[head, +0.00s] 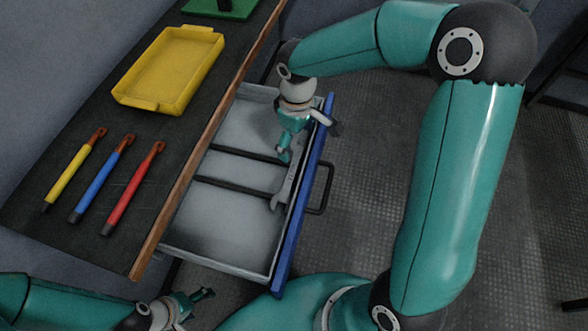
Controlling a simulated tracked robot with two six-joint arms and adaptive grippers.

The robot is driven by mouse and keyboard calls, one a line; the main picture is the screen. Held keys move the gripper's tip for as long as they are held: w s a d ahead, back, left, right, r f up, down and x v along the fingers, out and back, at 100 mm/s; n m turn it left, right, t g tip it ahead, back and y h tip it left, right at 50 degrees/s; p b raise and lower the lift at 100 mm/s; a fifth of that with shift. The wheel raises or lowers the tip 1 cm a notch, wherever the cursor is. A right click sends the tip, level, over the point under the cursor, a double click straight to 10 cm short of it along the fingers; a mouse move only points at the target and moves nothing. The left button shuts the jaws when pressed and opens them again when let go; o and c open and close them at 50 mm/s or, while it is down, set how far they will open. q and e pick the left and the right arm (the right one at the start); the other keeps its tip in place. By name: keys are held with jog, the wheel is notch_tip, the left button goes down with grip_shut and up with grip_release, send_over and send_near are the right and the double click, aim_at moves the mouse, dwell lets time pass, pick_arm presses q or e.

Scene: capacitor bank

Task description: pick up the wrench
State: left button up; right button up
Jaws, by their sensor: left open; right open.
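The grey wrench (284,190) lies in the open drawer (215,222), along the inside of its blue front. Its open jaw end points toward the bottom of the picture. Its other end runs up close to my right gripper, which partly hides that area. My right gripper (308,144) is over the drawer near the blue front, with its fingers spread and nothing between them. I cannot tell whether it touches the wrench. My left gripper (198,306) is at the bottom edge, open and empty, below the drawer in the picture.
Dark bars (238,186) divide the drawer, and a black handle (321,188) sticks out from its front. On the bench (70,225) lie a yellow tray (170,68) and yellow (72,175), blue (100,183) and red (132,192) handled tools. Floor right of the drawer is clear.

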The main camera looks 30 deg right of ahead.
jog(key=shift+f, duration=0.2)
dwell(0.3)
jog(key=shift+f, duration=0.1)
jog(key=c, duration=1.7)
